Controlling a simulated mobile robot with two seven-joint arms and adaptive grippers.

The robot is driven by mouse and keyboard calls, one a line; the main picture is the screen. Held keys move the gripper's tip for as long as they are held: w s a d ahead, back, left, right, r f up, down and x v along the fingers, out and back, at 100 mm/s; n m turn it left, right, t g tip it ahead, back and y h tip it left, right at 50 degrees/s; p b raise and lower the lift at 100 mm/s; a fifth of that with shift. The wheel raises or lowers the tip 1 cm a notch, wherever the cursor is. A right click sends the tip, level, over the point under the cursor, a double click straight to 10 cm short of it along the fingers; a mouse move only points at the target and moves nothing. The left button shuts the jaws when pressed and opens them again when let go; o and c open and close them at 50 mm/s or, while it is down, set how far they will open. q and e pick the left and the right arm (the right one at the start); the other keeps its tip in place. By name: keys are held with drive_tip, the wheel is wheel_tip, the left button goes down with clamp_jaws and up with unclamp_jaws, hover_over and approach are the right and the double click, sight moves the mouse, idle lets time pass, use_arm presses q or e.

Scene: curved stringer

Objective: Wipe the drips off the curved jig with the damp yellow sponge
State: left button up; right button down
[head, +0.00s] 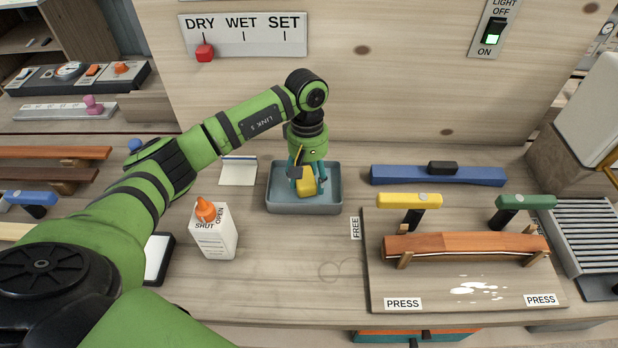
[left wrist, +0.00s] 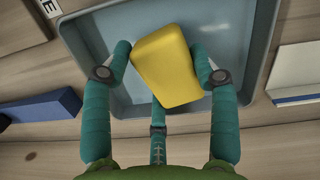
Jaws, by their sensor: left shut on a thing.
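The yellow sponge (head: 306,182) is in my left gripper (head: 306,178), over the grey-blue tray (head: 305,208) in the middle of the bench. In the left wrist view the sponge (left wrist: 167,65) sits between the teal fingers of my left gripper (left wrist: 160,75), with the tray (left wrist: 100,48) beneath it. I cannot tell whether the sponge touches the tray floor. The curved jig board (head: 460,281) is at the right, bearing a curved wooden strip (head: 465,244) on small wooden supports. White drips (head: 474,290) lie on the board in front of the strip. My right gripper is not in view.
A yellow-handled clamp (head: 409,201) and a green-handled clamp (head: 525,202) rise behind the strip. A blue bar (head: 438,176) lies behind the board. Bench space between tray and board is clear.

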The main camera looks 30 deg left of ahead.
sight(309, 177)
use_arm(q)
drive_tip(key=shift+r+p, duration=0.9)
drive_tip(key=shift+r, duration=1.55)
